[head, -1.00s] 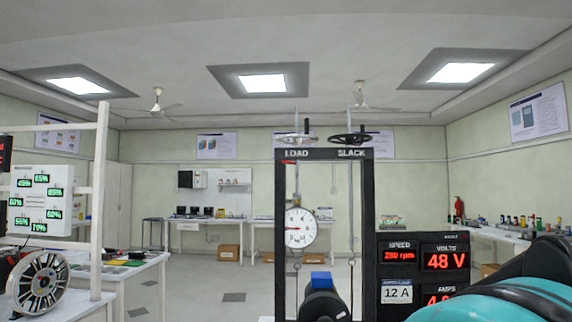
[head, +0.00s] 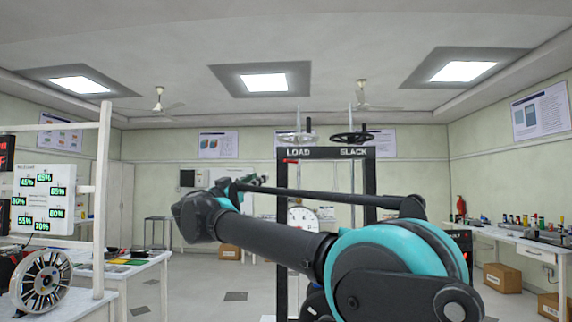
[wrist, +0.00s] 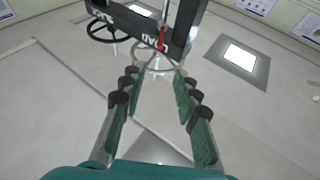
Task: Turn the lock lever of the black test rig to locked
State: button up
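The black test rig (head: 369,185) stands upright at centre, marked LOAD and SLACK on its top beam. A small red lever (head: 291,160) sits by LOAD on that beam. In the wrist view the red lever (wrist: 161,39) stands out from the rig's beam (wrist: 181,28), beyond my fingertips. My gripper (wrist: 156,76) is open and empty, with green pads on both fingers. In the head view my gripper (head: 256,180) is small, just left of the rig's left post. A silver handwheel (wrist: 160,57) lies beyond the fingertips, close to the lever.
A black handwheel (head: 351,138) tops the SLACK side. The round dial (head: 301,217) inside the rig is partly hidden by my arm, which crosses in front of the frame. A white rack (head: 100,195) and a spoked wheel (head: 42,279) stand left. A bench (head: 520,235) runs along the right.

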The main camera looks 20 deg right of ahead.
aim_at(286, 160)
jog(key=x, duration=1.7)
jog(key=shift+w+d+r, duration=0.1)
jog(key=shift+d+r, duration=0.05)
grip_shut()
